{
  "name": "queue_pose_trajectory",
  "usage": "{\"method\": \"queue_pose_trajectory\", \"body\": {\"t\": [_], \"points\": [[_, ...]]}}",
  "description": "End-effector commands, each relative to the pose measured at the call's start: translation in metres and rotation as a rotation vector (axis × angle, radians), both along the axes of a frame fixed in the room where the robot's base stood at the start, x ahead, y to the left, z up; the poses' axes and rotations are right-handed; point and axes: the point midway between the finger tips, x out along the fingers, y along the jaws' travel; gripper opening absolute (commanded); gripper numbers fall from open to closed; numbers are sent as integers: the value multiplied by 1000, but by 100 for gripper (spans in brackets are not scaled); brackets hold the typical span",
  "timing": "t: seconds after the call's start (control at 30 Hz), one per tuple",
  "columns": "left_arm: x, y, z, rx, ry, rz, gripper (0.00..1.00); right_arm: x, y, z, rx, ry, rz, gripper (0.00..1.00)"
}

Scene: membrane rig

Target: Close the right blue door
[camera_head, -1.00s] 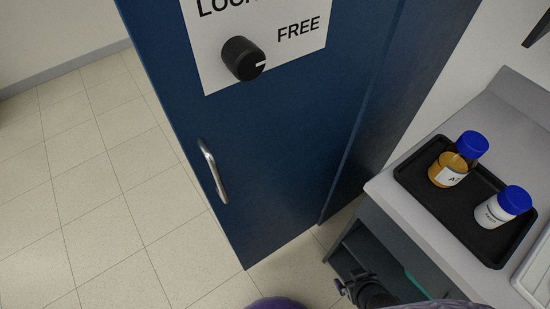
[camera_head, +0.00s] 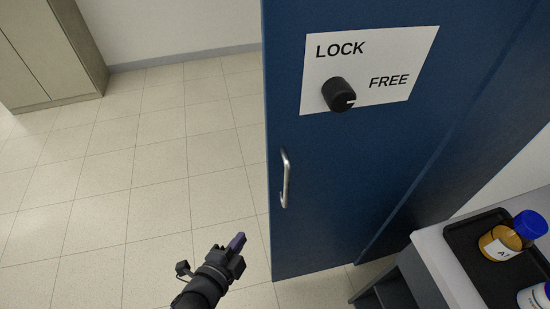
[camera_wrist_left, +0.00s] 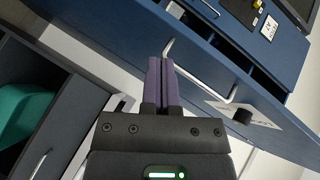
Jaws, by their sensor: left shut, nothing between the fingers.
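The blue door (camera_head: 350,190) fills the middle of the head view. Its free left edge stands out over the floor, and a second blue panel joins it on the right. It has a silver handle (camera_head: 285,180), a white LOCK/FREE plate and a black knob (camera_head: 339,95) whose mark points toward FREE. My left gripper (camera_head: 238,242), with purple fingers, is shut and empty, low and left of the handle, apart from it. In the left wrist view the shut fingers (camera_wrist_left: 161,75) appear beside the handle (camera_wrist_left: 200,72); contact cannot be told. My right gripper is out of view.
A grey bench with a black tray (camera_head: 466,250) holding bottles with blue caps stands at the lower right. A beige cabinet (camera_head: 50,45) stands at the far left. The tiled floor (camera_head: 130,160) left of the door is clear.

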Motion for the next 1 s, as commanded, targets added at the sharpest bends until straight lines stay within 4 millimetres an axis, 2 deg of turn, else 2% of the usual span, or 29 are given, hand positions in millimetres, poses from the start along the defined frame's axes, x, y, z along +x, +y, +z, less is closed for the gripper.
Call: {"method": "queue_pose_trajectory", "body": {"t": [0.03,0.1,0.2,0.23,0.37,0.73,1.0], "points": [[7,-7,36,39,-97,-48,0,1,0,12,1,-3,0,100],[14,-19,78,104,-239,-117,0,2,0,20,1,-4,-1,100],[17,-31,122,180,-394,-181,0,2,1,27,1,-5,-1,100],[17,-33,129,193,-421,-191,0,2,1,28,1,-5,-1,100],[27,-40,135,210,-454,-202,0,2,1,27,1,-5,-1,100],[89,-74,132,207,-447,-200,0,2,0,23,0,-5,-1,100],[105,-83,132,205,-445,-200,0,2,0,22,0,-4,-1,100]]}}
